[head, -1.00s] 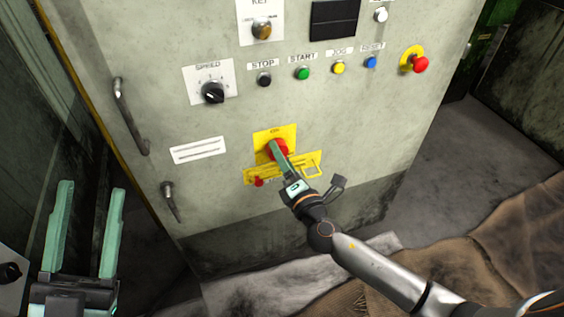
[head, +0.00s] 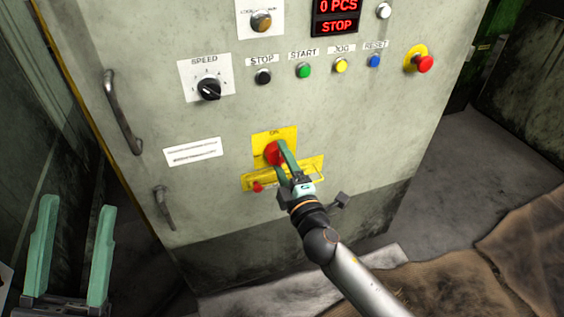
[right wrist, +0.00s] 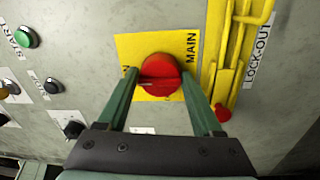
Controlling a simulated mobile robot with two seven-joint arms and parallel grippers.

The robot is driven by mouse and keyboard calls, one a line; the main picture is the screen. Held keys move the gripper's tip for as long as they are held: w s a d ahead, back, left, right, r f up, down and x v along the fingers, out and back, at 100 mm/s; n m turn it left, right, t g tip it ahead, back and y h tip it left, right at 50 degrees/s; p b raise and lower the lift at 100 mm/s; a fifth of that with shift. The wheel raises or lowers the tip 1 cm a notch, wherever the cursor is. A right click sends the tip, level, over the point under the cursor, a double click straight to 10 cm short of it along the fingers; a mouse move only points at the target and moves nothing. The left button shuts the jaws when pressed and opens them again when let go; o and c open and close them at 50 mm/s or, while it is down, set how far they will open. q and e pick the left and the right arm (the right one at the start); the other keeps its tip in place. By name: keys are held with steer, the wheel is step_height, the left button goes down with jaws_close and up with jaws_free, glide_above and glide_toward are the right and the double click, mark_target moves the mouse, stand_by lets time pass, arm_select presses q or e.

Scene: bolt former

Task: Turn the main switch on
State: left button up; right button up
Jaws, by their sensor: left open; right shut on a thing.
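The main switch is a red rotary knob (head: 273,153) on a yellow plate (head: 262,137), low on the grey cabinet front. In the right wrist view the red knob (right wrist: 160,74) sits between the two green fingers, and the word MAIN shows on its plate. My right gripper (head: 282,156) is shut on the knob. The display (head: 336,17) on the cabinet is lit and reads 0 PCS and STOP. My left gripper (head: 72,228) is open and empty at the lower left, away from the cabinet controls.
A yellow lock-out bracket (head: 305,170) with a red part is just below the knob. Above are the speed dial (head: 209,89), the green start button (head: 303,71) and a red emergency stop (head: 424,64). Door handles (head: 123,112) are on the left.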

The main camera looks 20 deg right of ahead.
steer(key=shift+d+f, duration=0.1)
steer(key=shift+f, duration=0.05)
steer(key=o, duration=1.3)
steer(key=shift+s+f, duration=0.2)
steer(key=shift+s, duration=3.55)
steer(key=shift+d, duration=0.1)
